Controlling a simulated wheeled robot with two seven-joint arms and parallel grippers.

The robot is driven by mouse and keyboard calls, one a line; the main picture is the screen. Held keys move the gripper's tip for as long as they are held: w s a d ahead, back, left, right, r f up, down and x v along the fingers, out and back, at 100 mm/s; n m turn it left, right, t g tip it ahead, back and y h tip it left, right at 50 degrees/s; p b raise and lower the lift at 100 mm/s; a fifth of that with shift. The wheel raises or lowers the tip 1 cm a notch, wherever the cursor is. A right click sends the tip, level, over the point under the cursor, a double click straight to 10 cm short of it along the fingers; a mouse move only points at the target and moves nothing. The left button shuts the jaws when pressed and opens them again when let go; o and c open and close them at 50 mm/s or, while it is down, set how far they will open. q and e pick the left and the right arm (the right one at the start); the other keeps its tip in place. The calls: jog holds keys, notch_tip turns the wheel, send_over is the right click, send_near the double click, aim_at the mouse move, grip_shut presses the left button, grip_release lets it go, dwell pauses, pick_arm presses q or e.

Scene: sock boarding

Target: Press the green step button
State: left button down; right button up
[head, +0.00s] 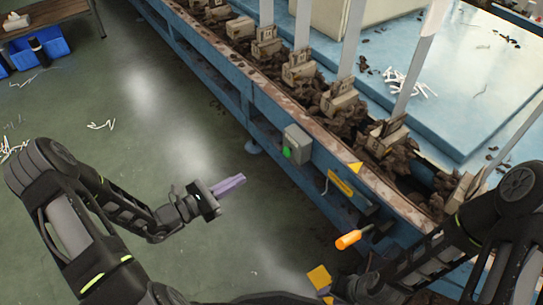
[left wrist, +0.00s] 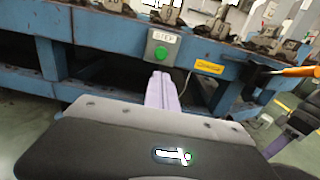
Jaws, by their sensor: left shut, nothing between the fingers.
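The green step button (head: 287,152) sits on a small grey box (head: 298,143) on the side of the blue machine frame. In the left wrist view the button (left wrist: 161,52) is just beyond my fingertips, below a label reading "STEP". My left gripper (head: 236,182) has its purple fingers shut and empty, pointing towards the machine. In the head view there is a clear gap between its tips and the box. The left fingers also show in the left wrist view (left wrist: 161,85).
An orange handle (head: 348,239) sticks out from the machine near my right arm. A yellow label (head: 340,184) is on the blue frame. Sock boards stand along the line. Blue bins (head: 42,45) are under a table at the far left. The floor between is mostly clear.

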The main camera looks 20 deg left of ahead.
aim_at(285, 154)
pick_arm(q)
jog(key=shift+r, duration=0.25)
jog(key=shift+d, duration=0.1)
jog(key=b+x, duration=0.3)
jog(key=x, duration=1)
jog(key=shift+w+d+b, duration=0.1)
jog(key=shift+d+b, duration=0.1)
jog(key=shift+b, duration=0.15)
jog(key=shift+w+d, duration=0.2)
jog(key=shift+w, duration=0.05)
jog(key=shift+r, duration=0.1)
